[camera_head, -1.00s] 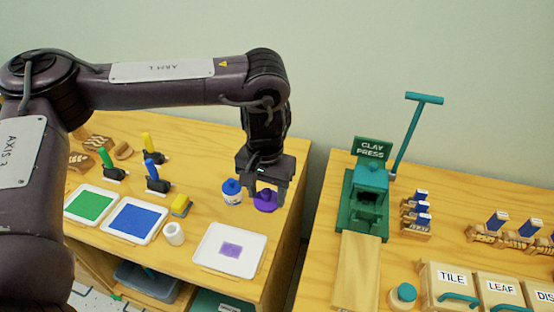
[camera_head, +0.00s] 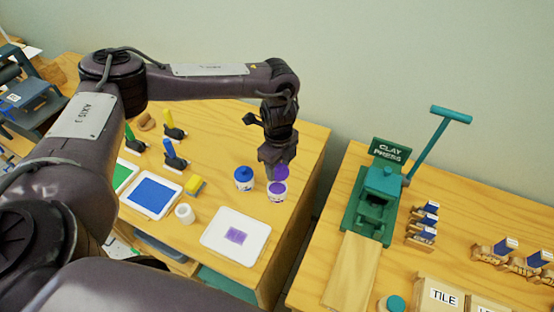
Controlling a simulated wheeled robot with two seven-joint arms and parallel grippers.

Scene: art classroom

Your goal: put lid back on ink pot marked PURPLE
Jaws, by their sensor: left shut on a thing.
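The white ink pot (camera_head: 277,195) stands uncapped on the left table, with purple ink showing in its round mouth; its label is too small to read. My left gripper (camera_head: 279,170) is shut on the purple lid (camera_head: 282,173), just behind and above the pot's mouth. The lid appears apart from the pot, though the exact gap is hard to tell. My right gripper is not in view.
A blue-lidded ink pot (camera_head: 244,180) stands close left of the purple one. A white tray (camera_head: 215,242) with a purple pad lies in front. The green clay press (camera_head: 372,205) stands right, across a gap.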

